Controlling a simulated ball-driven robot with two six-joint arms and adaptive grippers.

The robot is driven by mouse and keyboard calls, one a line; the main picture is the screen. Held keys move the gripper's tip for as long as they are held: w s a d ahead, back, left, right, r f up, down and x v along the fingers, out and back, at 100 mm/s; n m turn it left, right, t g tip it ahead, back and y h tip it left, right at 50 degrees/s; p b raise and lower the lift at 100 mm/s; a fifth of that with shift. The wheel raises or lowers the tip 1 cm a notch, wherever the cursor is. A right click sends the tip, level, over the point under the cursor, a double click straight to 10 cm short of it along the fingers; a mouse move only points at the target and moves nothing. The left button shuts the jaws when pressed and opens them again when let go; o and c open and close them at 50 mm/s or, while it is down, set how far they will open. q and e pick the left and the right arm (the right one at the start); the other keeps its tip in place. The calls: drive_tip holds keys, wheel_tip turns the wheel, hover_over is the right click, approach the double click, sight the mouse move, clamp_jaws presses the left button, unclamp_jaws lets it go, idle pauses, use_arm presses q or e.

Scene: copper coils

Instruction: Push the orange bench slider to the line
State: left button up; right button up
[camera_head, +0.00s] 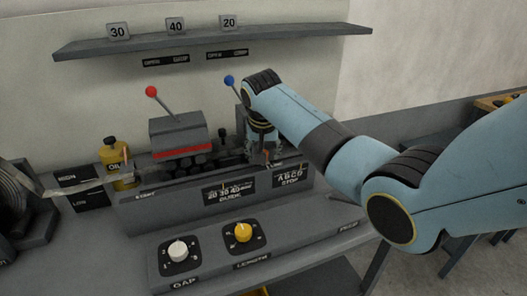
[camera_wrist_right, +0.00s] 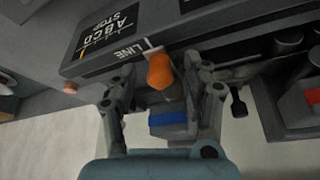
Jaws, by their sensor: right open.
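The orange bench slider (camera_wrist_right: 160,72) is a rounded knob at the bench's front edge in the right wrist view. It lies between the open fingers of my right gripper (camera_wrist_right: 165,80), with gaps at its sides; contact cannot be told. The LINE label (camera_wrist_right: 126,52) and its pale mark are just to the knob's upper left, close to it. In the head view my right gripper (camera_head: 262,148) points down at the bench, left of the ABCD STOP plate (camera_head: 290,176), and mostly hides the slider. My left gripper is not in view.
A grey machine with a red-knobbed lever (camera_head: 152,91) stands left of my right gripper, and a blue-knobbed lever (camera_head: 229,80) is close behind it. A yellow oil bottle (camera_head: 117,165) stands at left. GAP (camera_head: 178,250) and LENGTH (camera_head: 243,233) dials are in front.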

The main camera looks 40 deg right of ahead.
clamp_jaws()
idle(0.3)
drive_tip(key=shift+d+r+p, duration=0.1)
drive_tip(key=shift+d+p, duration=0.15)
drive_tip(key=shift+p, duration=0.55)
unclamp_jaws()
